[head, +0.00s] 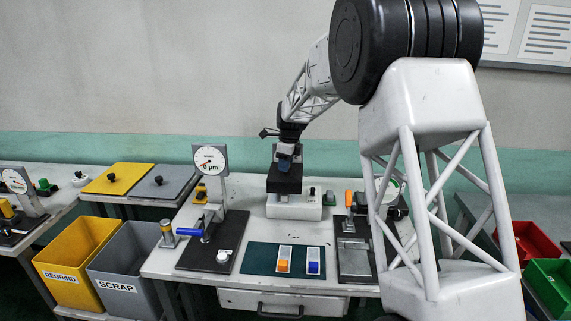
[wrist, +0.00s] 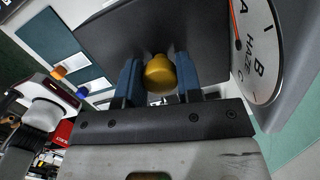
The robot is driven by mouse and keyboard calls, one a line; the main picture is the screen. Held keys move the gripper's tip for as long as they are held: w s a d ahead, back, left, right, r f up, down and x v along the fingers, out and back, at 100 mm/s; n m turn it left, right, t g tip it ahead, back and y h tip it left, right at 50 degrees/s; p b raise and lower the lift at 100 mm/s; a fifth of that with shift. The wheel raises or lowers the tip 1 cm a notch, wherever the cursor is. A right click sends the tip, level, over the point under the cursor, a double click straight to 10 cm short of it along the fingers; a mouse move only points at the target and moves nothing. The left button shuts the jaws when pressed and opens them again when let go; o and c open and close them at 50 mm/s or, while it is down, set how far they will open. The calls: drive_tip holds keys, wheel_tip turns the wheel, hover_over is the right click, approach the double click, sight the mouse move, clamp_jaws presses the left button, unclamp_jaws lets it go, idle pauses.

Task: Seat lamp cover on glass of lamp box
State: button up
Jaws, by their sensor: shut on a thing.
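The lamp cover (head: 285,182) is a dark block with a yellow knob (wrist: 160,75); its dark top also shows in the wrist view (wrist: 115,32). My gripper (head: 286,155) is above it in the head view. In the wrist view, the blue-padded fingers of my gripper (wrist: 159,80) are shut on the knob, one on each side. The lamp box (head: 293,211) is a white box on the bench, and the cover appears over its left part. The glass is hidden, and I cannot tell whether the cover touches it.
A dial gauge stand (head: 210,160) stands left of the lamp box. A green mat (head: 262,258) with orange and blue slides lies in front. A HAZE dial (wrist: 260,50) is close on the right in the wrist view. Yellow and grey bins (head: 78,240) are at left.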

sight(286, 175)
drive_tip(key=shift+f, duration=2.45)
idle(3.7)
drive_tip(key=o, duration=1)
drive_tip(key=shift+o, duration=0.2)
drive_tip(key=shift+s+d+r, duration=0.1)
drive_tip(key=shift+d+r, duration=0.05)
drive_tip(key=shift+r, duration=1.15)
drive_tip(key=shift+w+d+r, duration=0.1)
drive_tip(key=shift+d+r, duration=0.1)
drive_tip(key=shift+r, duration=1.05)
drive_tip(key=shift+s+d+r, duration=0.1)
drive_tip(key=shift+d+r, duration=0.05)
drive_tip(key=shift+r, duration=1.15)
